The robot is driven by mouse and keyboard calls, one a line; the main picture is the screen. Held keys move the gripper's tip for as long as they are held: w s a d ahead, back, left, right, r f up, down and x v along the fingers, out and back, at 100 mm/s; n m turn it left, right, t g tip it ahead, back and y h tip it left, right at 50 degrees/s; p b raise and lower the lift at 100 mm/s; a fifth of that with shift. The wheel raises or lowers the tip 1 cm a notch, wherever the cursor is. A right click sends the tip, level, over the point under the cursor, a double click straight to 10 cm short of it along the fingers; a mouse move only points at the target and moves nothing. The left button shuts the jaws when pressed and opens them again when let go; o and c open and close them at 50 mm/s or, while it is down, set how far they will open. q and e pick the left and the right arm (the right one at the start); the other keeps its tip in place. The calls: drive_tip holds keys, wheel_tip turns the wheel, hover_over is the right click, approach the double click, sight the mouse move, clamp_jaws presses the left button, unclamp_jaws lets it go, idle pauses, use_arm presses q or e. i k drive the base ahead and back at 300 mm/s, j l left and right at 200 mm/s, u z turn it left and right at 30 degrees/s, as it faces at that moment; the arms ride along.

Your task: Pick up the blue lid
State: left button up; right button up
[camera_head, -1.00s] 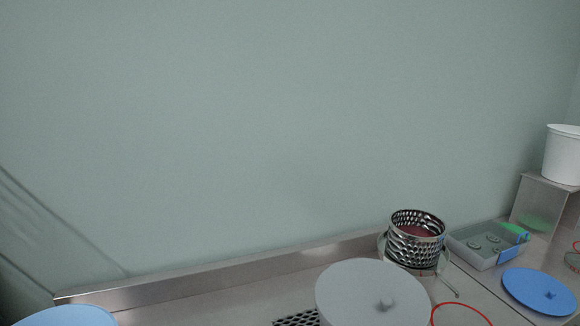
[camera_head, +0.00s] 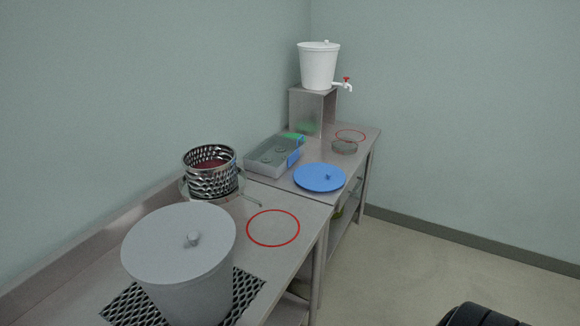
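Neither of my grippers shows in the head view. A dark, rounded black shape at the bottom right corner is cut off by the frame; I cannot tell its state or what part it is.
A large grey lidded vat (camera_head: 178,245) stands on a black mesh mat. A white bucket with tap (camera_head: 318,67) stands on a steel box.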

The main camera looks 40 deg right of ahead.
sight(314, 176)
drive_tip(key=z, duration=1.55)
drive_tip(key=u, duration=0.45)
drive_tip(key=k+j+u, duration=0.1)
drive_tip(key=u, duration=0.8)
drive_tip(key=j+u, duration=0.15)
drive_tip(key=u, duration=0.3)
drive_tip(key=j+u, duration=0.1)
drive_tip(key=u, duration=0.85)
drive_tip(key=z, duration=2.8)
drive_tip(key=i+l+z, duration=0.1)
drive_tip(key=i+l, duration=0.2)
drive_tip(key=l, duration=0.15)
drive_tip(key=i+l, duration=0.3)
drive_tip(key=l+z, duration=0.05)
drive_tip(key=l, duration=0.05)
